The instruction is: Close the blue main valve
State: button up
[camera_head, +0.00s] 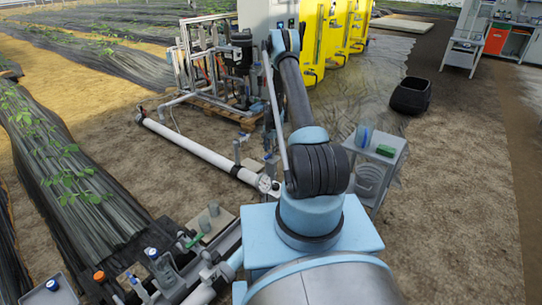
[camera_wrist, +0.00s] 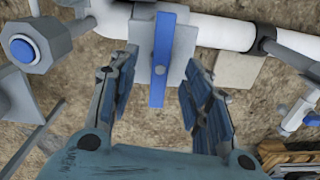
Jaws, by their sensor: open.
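In the wrist view, a blue bar handle (camera_wrist: 163,45) sits on a grey valve body (camera_wrist: 143,42) on a white pipe (camera_wrist: 215,33). The handle lies crosswise to the pipe. My gripper (camera_wrist: 158,68) is open, with one finger on each side of the handle's lower part. Gaps show between both fingers and the handle, and I see no contact. The depth between fingertips and handle is hard to judge. In the head view, my arm covers part of the pipework, and I cannot make out the gripper or this handle clearly.
A grey fitting with a blue round face (camera_wrist: 22,48) is at the wrist view's left; a small blue-handled fitting (camera_wrist: 310,121) is at right. In the head view, a long white pipe (camera_head: 200,150) runs left of my arm. A grey cart (camera_head: 388,158) stands right; bare ground lies beyond.

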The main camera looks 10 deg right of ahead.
jog(key=shift+r, duration=2.95)
